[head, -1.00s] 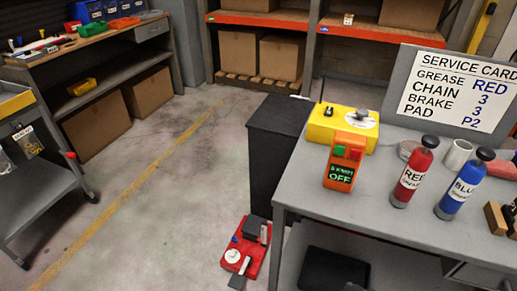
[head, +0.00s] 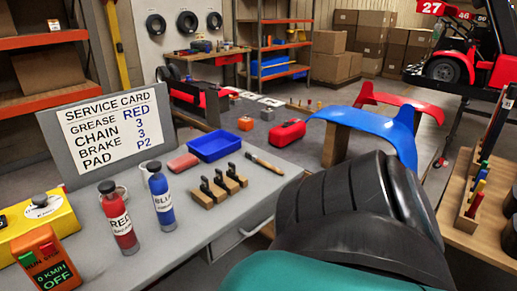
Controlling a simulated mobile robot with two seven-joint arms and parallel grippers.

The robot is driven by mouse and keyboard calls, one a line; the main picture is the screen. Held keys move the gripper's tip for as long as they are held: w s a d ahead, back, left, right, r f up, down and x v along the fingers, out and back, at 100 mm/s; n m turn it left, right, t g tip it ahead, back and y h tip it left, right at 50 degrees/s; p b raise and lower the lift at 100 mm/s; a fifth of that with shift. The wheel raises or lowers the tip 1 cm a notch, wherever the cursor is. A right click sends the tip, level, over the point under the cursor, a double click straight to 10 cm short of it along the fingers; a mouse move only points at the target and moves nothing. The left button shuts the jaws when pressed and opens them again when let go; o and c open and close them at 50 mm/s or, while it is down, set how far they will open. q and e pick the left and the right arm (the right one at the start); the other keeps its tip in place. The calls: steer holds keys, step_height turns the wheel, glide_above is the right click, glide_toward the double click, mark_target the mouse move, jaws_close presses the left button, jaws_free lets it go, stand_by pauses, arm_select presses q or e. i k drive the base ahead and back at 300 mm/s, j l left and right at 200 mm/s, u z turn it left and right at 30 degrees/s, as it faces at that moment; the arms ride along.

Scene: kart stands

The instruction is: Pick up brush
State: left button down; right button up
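A brush (head: 263,163) with a light wooden handle and a darker end lies on the grey table (head: 190,235), close to its right edge. It is right of the blue tray (head: 216,146) and behind the wooden block with several black-topped pieces (head: 220,188). Nothing holds or covers the brush. Neither of my grippers shows in the head view, so I cannot see whether they are open or shut.
A red bottle (head: 118,222), a blue bottle (head: 162,200) and an orange device (head: 44,262) stand on the table. A large dark grooved shape (head: 360,205) above a teal surface fills the lower right; I cannot tell what it is.

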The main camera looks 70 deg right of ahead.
mark_target(254, 157)
steer(key=z, duration=0.45)
steer(key=l+z, duration=0.1)
steer(key=z, duration=0.8)
steer(key=i+z, duration=0.1)
steer(key=z, duration=0.85)
steer(key=k+j+u, duration=0.1)
steer(key=j+u, duration=0.4)
steer(key=j, duration=0.25)
